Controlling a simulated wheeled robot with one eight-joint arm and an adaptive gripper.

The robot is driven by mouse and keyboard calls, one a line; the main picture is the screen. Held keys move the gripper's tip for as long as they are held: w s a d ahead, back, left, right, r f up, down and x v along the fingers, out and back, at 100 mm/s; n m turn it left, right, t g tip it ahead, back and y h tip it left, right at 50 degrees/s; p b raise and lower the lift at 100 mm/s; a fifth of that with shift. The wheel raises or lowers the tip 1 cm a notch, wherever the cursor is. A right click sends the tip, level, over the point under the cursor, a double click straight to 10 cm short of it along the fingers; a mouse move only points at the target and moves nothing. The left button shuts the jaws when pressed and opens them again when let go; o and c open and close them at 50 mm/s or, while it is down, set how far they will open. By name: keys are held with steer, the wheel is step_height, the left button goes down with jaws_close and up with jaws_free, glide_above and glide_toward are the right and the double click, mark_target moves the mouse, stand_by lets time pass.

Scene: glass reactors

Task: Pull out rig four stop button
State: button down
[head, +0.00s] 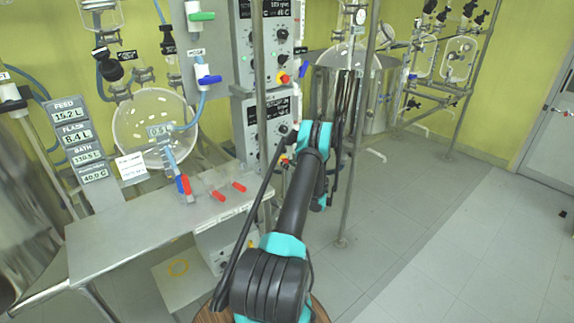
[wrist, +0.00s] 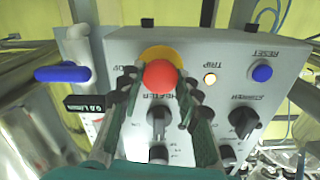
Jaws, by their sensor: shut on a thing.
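A red mushroom stop button (wrist: 160,75) on a yellow ring (wrist: 160,54) sits on a grey control panel (wrist: 225,60) in the wrist view, which shows the panel upside down. My gripper (wrist: 157,82) has a finger on each side of the red button and is shut on it. In the head view my gripper (head: 290,148) is at the lower grey control box (head: 250,112), and my arm hides part of that box. I cannot read a rig number on the panel.
The wrist view shows a lit trip lamp (wrist: 210,78), a blue reset button (wrist: 262,73), black knobs (wrist: 243,122) and a blue valve handle (wrist: 62,74) close by. Another control box (head: 262,40) sits above. A metal post (head: 357,130) stands right of my arm. Open floor (head: 450,230) lies to the right.

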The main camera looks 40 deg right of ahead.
steer(key=shift+s, duration=0.45)
steer(key=c, duration=1)
jaws_free()
steer(key=shift+c, duration=0.2)
steer(key=s+d, duration=0.1)
steer(key=s, duration=1.1)
